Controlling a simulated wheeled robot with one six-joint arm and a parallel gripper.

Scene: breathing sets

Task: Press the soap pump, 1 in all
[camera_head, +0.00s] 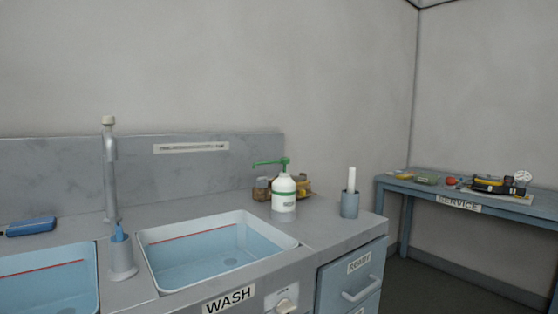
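The soap pump is a white bottle (284,200) with a green pump head (284,163) whose nozzle points left. It stands upright on the grey counter, just behind the right end of the right-hand wash basin (290,243).
Yellow-brown gear (304,187) sits behind the bottle, and a grey cup (350,204) holding a white stick stands to its right. A tall faucet (110,170) and a blue-tipped holder (122,258) stand left. A blue service table (400,184) is farther right.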

